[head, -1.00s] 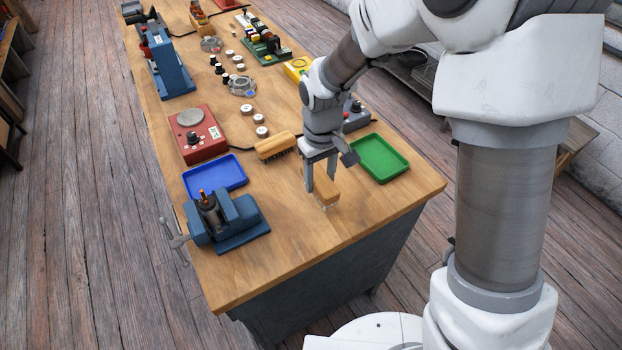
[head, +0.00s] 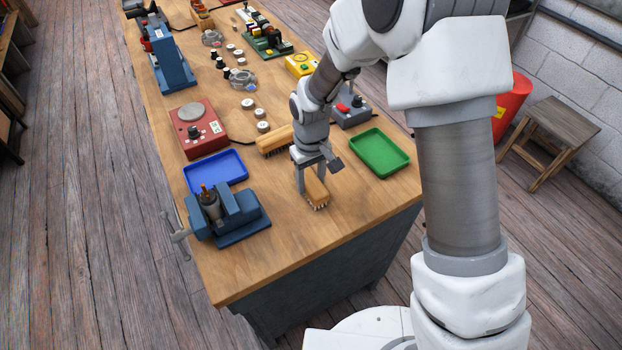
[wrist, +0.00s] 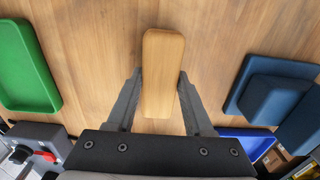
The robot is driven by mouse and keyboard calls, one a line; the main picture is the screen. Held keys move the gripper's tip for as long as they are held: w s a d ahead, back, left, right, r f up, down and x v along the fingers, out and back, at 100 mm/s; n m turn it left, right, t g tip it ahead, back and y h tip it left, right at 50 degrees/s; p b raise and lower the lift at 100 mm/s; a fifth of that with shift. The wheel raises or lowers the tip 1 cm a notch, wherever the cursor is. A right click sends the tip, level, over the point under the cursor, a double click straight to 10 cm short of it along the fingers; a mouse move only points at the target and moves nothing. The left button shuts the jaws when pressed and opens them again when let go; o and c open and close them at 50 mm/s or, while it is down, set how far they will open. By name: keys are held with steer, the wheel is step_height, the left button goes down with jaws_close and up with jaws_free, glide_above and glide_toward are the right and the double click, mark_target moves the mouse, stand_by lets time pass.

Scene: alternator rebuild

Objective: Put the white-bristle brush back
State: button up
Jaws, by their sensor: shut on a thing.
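The white-bristle brush (head: 317,190) has a plain wooden back and pale bristles pointing down. My gripper (head: 311,180) is shut on its wooden back, with the fingers reaching down on either side. In the wrist view the brush back (wrist: 162,55) lies lengthwise between the two fingers of my gripper (wrist: 160,82), and its bristles are hidden beneath. The brush is at or just above the bench top; I cannot tell whether the bristles touch. A second wooden brush with dark bristles (head: 274,141) lies behind and left of my gripper.
The wooden bench (head: 275,265) is clear in front of the brush. A green tray (head: 379,153) is to the right and a blue tray (head: 215,171) to the left. A blue vise (head: 235,217) stands front left. A red device (head: 198,128) and grey box (head: 351,112) are farther back.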

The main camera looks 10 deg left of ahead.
mark_target(311, 180)
steer(key=o, duration=1.2)
steer(key=shift+f, duration=0.1)
steer(key=s+d+r+m+t, duration=0.1)
steer(key=d+r, duration=0.2)
steer(key=r, duration=0.7)
steer(key=s+d+r+m, duration=0.1)
steer(key=d+r, duration=0.2)
steer(key=r, duration=0.7)
steer(key=s+d+r+m+t, duration=0.2)
steer(key=s+d+r, duration=0.2)
steer(key=s+d, duration=0.3)
steer(key=s+d+r+m+t, duration=0.2)
steer(key=s+d+r+m, duration=0.1)
steer(key=s+d, duration=0.4)
steer(key=shift+s+d+r+t+p, duration=0.2)
steer(key=shift+s+r+t+p, duration=0.15)
steer(key=shift+s+r, duration=0.5)
